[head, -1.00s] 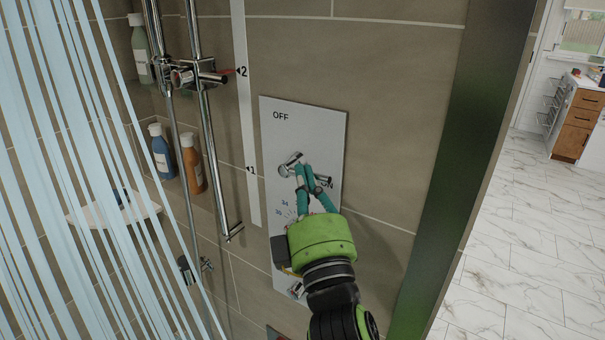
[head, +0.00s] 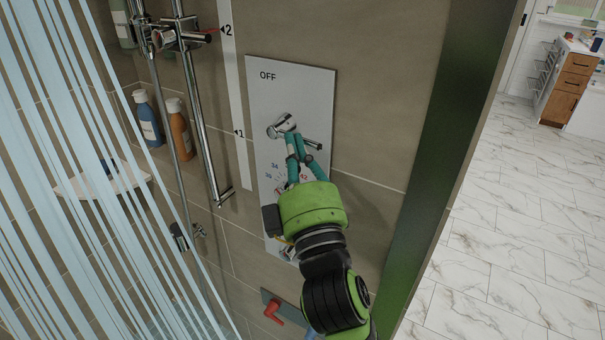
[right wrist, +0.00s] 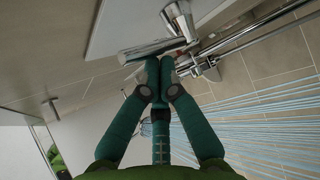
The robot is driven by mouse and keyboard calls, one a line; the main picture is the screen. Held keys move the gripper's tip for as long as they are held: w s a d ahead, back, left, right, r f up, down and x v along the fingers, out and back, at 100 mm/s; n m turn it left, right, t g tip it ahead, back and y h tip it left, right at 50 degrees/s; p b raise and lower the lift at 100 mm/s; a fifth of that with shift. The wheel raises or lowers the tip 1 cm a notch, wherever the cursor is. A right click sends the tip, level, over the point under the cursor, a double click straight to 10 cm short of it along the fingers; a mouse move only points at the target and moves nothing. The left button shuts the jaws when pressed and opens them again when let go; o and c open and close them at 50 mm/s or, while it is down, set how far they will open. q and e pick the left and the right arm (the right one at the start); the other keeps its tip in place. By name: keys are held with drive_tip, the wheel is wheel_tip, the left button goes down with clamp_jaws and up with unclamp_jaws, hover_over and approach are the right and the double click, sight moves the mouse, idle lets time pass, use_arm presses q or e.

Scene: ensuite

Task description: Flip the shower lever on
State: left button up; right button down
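The shower lever (head: 312,144) is a chrome handle on a round chrome hub (head: 283,126), mounted on a pale wall panel (head: 290,90) marked OFF at its upper left. The handle points right and somewhat down. My right gripper (head: 297,143) is at the lever, its teal fingers drawn together with nothing seen between them. In the right wrist view the closed fingertips (right wrist: 160,75) are close to the lever handle (right wrist: 152,50); I cannot tell whether they touch. The gripper hides the panel's lower part. My left gripper is not in view.
Chrome shower rails (head: 200,110) stand left of the panel. A red handle (head: 273,311) is below. A dark green wall edge (head: 430,170) stands right.

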drive_tip(key=v, duration=1.1)
drive_tip(key=shift+s, duration=0.3)
drive_tip(key=shift+r, duration=0.1)
